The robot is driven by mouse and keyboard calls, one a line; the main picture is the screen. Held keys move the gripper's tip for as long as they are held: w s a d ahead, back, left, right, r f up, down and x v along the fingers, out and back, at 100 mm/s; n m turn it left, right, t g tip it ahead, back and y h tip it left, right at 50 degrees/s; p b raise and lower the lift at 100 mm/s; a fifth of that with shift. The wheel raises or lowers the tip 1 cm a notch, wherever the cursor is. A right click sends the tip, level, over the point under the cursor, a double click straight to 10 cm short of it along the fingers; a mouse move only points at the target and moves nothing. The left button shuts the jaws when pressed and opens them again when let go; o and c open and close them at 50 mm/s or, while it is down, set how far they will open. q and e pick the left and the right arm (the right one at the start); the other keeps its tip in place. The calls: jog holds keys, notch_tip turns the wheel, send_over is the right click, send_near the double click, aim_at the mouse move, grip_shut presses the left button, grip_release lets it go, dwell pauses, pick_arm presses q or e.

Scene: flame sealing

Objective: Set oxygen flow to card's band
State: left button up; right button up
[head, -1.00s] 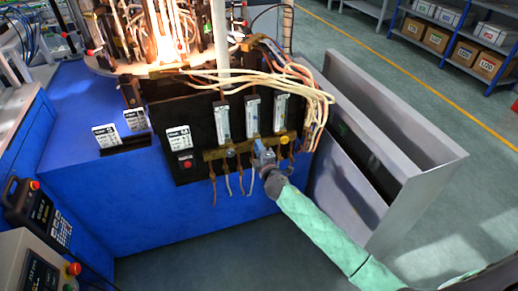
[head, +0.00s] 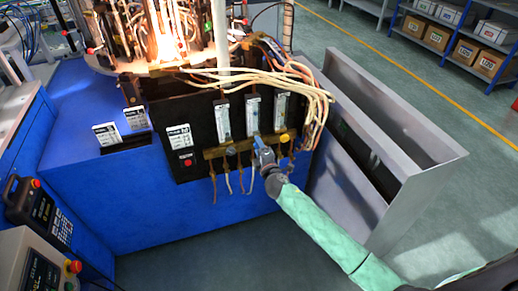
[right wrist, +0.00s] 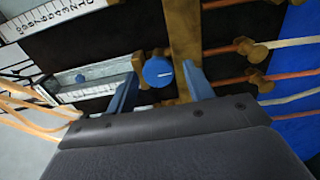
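Three upright flowmeters stand on the black panel: left (head: 222,121), middle (head: 252,117) and right (head: 282,107). A white card (head: 180,138) is on the panel to their left; its print is too small to read. My right gripper (head: 260,142) is at the knob below the middle flowmeter. In the right wrist view the blue knob (right wrist: 157,71), with a white mark, sits between the two blue fingers of my right gripper (right wrist: 160,72). Gaps show on both sides of the knob. A flowmeter tube (right wrist: 100,82) with a blue float lies beside it. My left gripper is out of view.
A grey knob (head: 230,151) and a yellow knob (head: 285,138) flank the middle one. Pale hoses (head: 310,95) hang at the panel's right. A grey metal bin (head: 400,190) stands right of the blue cabinet (head: 110,195). A flame burns above.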

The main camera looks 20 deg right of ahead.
jog(key=shift+s, duration=0.1)
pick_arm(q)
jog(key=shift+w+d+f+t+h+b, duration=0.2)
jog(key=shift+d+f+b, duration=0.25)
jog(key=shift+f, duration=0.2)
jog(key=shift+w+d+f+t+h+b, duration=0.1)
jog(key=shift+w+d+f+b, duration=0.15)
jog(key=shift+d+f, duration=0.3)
pick_arm(e)
jog(key=s, duration=0.7)
jog(key=shift+s+d, duration=0.15)
jog(key=shift+s, duration=0.15)
